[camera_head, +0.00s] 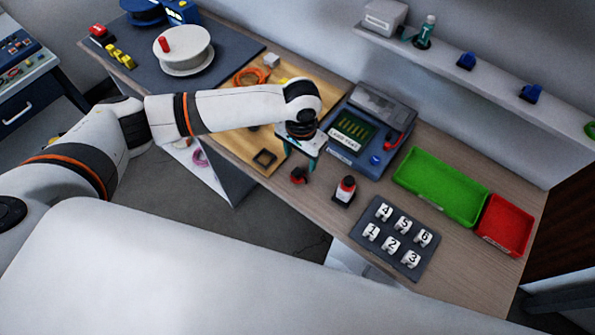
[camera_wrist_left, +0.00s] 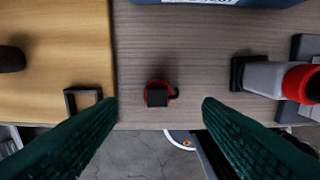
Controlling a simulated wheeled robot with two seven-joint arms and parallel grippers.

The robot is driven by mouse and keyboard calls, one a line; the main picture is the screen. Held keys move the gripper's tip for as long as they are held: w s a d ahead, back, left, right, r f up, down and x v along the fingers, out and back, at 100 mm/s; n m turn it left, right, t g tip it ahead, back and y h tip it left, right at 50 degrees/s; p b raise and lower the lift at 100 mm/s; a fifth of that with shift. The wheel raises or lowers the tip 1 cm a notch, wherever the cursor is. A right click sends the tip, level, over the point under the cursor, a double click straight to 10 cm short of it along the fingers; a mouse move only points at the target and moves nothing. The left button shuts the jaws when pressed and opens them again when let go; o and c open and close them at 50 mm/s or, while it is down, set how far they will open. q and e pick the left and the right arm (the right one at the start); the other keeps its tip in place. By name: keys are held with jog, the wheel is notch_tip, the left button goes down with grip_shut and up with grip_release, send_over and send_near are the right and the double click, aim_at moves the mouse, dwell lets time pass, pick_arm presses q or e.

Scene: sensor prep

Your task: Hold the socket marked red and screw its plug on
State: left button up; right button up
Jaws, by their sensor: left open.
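A small red-and-black piece, apparently the plug (camera_head: 299,175), lies on the wooden bench near its front edge. In the left wrist view it shows as a red ring with a black block (camera_wrist_left: 157,94). A pale upright piece with a red band and dark top, apparently the red-marked socket (camera_head: 344,191), stands to its right; it also shows in the left wrist view (camera_wrist_left: 262,77), at the right. My left gripper (camera_head: 299,157) is open and empty above the plug, with its green fingers (camera_wrist_left: 159,106) on either side of it in the wrist view. My right gripper is out of view.
A dark board of numbered white blocks (camera_head: 417,262), a green tray (camera_head: 440,187) and a red tray (camera_head: 506,226) lie to the right. A blue-grey device (camera_head: 372,160) stands behind the gripper. A small black square frame (camera_head: 265,158) lies left. A shelf (camera_head: 490,80) runs behind.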

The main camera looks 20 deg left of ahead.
aim_at(297, 172)
pick_arm(q)
jog(key=shift+f, duration=1.25)
jog(key=shift+f+p, duration=0.1)
jog(key=shift+p, duration=0.2)
jog(key=f, duration=0.1)
jog(key=f+p, duration=0.1)
jog(key=f, duration=0.2)
jog(key=shift+s+a+f+p, duration=0.2)
jog(key=shift+s+a+p, duration=0.1)
jog(key=shift+p, duration=0.05)
jog(key=shift+f, duration=0.3)
jog(key=shift+c, duration=0.2)
jog(key=c, duration=1)
